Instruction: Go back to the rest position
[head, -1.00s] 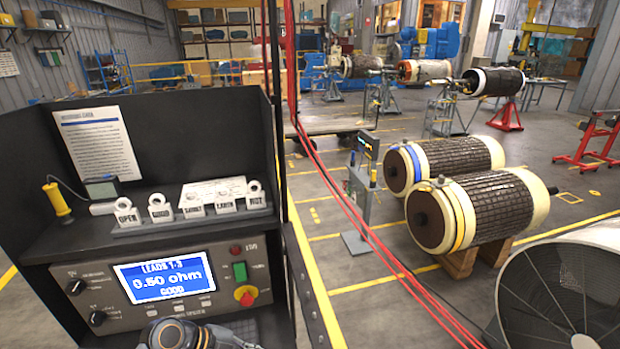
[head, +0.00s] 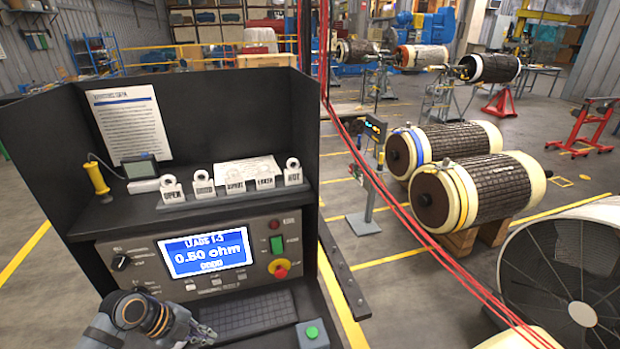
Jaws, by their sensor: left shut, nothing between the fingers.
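My left gripper (head: 203,336) is at the bottom of the head view, in front of the test bench and left of the keyboard. It is shut and holds nothing. My left wrist, grey with a dark and orange joint, comes in from the lower left. The bench panel has a lit screen (head: 206,252) reading 0.50 ohm, below the rack of tags (head: 232,188). My right gripper is out of view.
A keyboard (head: 246,312) and a box with a green button (head: 312,335) lie on the bench shelf. A yellow-handled probe (head: 97,180) stands at the left. Red cables (head: 400,210) hang at the right. Rotors (head: 480,190) rest on wooden blocks beyond, near a large fan (head: 560,265).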

